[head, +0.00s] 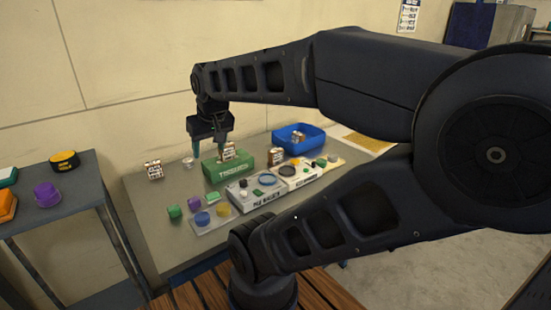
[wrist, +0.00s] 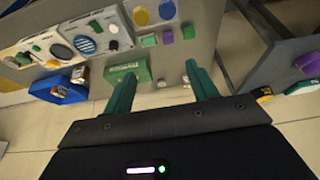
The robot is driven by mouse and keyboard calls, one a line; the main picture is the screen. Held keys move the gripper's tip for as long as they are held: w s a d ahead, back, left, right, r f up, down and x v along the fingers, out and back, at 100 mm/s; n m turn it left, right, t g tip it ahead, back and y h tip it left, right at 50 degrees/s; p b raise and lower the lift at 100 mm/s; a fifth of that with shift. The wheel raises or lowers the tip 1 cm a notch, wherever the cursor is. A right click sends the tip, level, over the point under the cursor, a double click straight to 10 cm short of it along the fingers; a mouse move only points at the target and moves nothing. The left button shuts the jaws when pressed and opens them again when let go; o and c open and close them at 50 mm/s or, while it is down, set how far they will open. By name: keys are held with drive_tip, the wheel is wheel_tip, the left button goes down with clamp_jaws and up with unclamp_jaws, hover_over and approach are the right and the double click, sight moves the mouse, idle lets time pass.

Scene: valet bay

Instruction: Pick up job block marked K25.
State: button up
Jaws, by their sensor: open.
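Several small white-and-brown job blocks show in the head view; their marks are too small to read, so I cannot tell which is K25. One block (head: 153,170) stands at the left back of the table. Another block (head: 229,152) is on or just behind the green box, close to my gripper. A third block (head: 275,156) stands right of the green box and also shows in the wrist view (wrist: 80,75). A fourth block (head: 297,137) is in the blue bin. My gripper (head: 209,154) is open and empty, its fingers pointing down above the back of the table, near the green box.
The green box (head: 232,168) and blue bin (head: 313,139) stand at the back. White trays (head: 253,193) with coloured round parts lie in front. A side table (head: 60,215) at left holds coloured pieces. The wall is close behind.

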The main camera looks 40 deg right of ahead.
drive_tip(key=shift+o, duration=0.2)
drive_tip(key=n+g+h, duration=0.6)
drive_tip(key=n+h, duration=0.2)
drive_tip(key=h, duration=0.1)
approach(275, 155)
drive_tip(key=s+a+r, duration=0.9)
drive_tip(key=a+r, duration=0.1)
drive_tip(key=w+d+f+n+h, duration=0.1)
drive_tip(key=w+d+f+n, duration=0.2)
drive_tip(key=d+f, duration=0.1)
drive_tip(key=w+d+f+n+t+h, duration=0.1)
drive_tip(key=w+d+f+n+h, duration=0.1)
drive_tip(key=f, duration=0.4)
drive_tip(key=w+d+f+n+h, duration=0.1)
drive_tip(key=w+d+f+n, duration=0.3)
drive_tip(key=w+d+f, duration=0.1)
drive_tip(key=shift+d+n, duration=0.35)
drive_tip(key=shift+n, duration=0.05)
drive_tip(key=shift+w+d+f, duration=0.1)
drive_tip(key=shift+d+f, duration=0.1)
drive_tip(key=shift+d, duration=0.15)
drive_tip(key=shift+x, duration=3.45)
drive_tip(key=c, duration=1.1)
